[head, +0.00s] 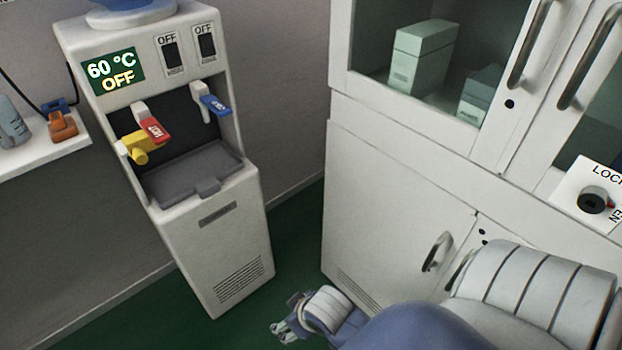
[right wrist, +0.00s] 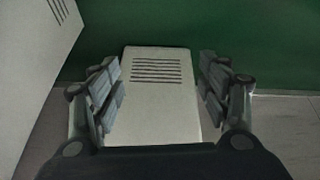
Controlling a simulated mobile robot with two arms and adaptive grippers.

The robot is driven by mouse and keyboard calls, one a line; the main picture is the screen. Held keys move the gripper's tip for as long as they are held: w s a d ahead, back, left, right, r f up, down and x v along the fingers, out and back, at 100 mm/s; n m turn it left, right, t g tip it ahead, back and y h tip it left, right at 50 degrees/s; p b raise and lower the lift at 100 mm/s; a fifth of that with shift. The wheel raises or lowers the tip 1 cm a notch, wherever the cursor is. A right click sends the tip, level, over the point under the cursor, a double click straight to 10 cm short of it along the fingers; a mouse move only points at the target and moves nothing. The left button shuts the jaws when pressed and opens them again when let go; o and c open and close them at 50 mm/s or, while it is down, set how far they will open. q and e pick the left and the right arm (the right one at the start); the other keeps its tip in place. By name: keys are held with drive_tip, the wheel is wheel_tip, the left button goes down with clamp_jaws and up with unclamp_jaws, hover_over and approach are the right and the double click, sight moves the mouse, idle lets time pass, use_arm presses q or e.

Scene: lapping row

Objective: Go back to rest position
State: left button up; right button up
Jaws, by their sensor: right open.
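My right gripper (head: 291,318) shows at the bottom of the head view, low in front of the white cabinet, with my right arm coming in from the lower right. In the right wrist view its two fingers (right wrist: 160,88) stand wide apart with nothing between them. Beyond the fingers, the white water dispenser (right wrist: 158,105) with its slotted vent shows at a distance. My left gripper is not in view.
The water dispenser (head: 215,240) stands at left with red and blue taps and a yellow piece at the red one. A white cabinet (head: 390,190) with handles fills the right. A shelf (head: 60,150) holds small items at far left. Green floor (head: 292,240) shows between dispenser and cabinet.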

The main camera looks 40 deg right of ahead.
drive_tip(key=s+f+g, duration=0.1)
drive_tip(key=s+f, duration=0.1)
drive_tip(key=s, duration=0.4)
drive_tip(key=shift+f+g, duration=0.3)
drive_tip(key=shift+g, duration=0.1)
drive_tip(key=shift+s, duration=0.1)
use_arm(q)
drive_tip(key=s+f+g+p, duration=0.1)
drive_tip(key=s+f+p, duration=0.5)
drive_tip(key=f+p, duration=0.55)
use_arm(e)
drive_tip(key=s+f+g, duration=0.1)
drive_tip(key=s+f, duration=0.5)
drive_tip(key=f, duration=0.5)
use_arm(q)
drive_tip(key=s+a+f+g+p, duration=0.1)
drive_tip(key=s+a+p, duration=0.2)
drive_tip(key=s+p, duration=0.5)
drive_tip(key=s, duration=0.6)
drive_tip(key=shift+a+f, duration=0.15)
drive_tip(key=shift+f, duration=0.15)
use_arm(e)
drive_tip(key=s+d+f+g, duration=0.1)
drive_tip(key=s+d+f, duration=0.1)
drive_tip(key=s, duration=1.2)
drive_tip(key=shift+d+n, duration=0.4)
drive_tip(key=shift+d, duration=0.2)
